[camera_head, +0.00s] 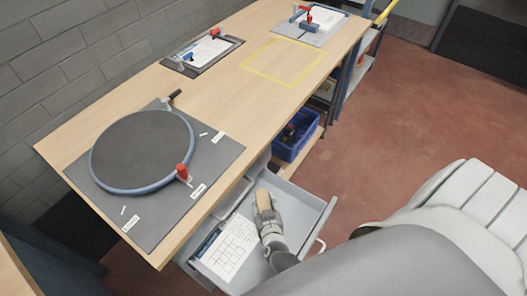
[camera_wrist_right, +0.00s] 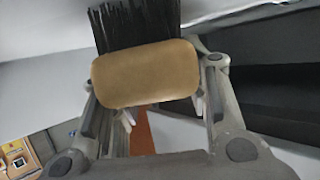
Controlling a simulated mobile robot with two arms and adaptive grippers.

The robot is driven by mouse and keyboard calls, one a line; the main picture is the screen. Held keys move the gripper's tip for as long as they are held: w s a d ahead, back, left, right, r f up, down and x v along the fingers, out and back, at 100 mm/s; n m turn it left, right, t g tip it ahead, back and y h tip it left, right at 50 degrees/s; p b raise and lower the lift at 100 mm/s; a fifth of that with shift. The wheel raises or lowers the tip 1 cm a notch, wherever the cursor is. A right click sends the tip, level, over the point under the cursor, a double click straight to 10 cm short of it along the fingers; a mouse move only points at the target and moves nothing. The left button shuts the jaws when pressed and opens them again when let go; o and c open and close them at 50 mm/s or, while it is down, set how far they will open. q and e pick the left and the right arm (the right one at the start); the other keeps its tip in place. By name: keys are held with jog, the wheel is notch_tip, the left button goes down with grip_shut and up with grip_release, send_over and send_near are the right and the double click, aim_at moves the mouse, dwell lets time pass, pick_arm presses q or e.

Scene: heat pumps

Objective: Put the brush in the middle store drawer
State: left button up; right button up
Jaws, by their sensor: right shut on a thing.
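The brush (camera_wrist_right: 147,74) has a tan block and black bristles. In the right wrist view it sits between the two fingers of my right gripper (camera_wrist_right: 155,88), which is shut on it. In the head view the brush (camera_head: 263,199) shows as a tan piece at the tip of my right gripper (camera_head: 268,217), over the open drawer (camera_head: 315,203) below the worktable. I cannot tell whether the brush touches the drawer floor. A printed sheet (camera_head: 228,247) lies in the drawer, left of the gripper. My left gripper is not in view.
The wooden worktable (camera_head: 215,100) carries a grey board with a round dark disc (camera_head: 143,150) and a red-handled clamp (camera_head: 183,172). Clipboards lie farther back. A blue crate (camera_head: 294,137) stands on a shelf beyond the drawer. The red floor at right is clear.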

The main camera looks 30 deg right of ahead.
jog(key=o, duration=0.6)
jog(key=shift+f, duration=0.1)
jog(key=o, duration=0.5)
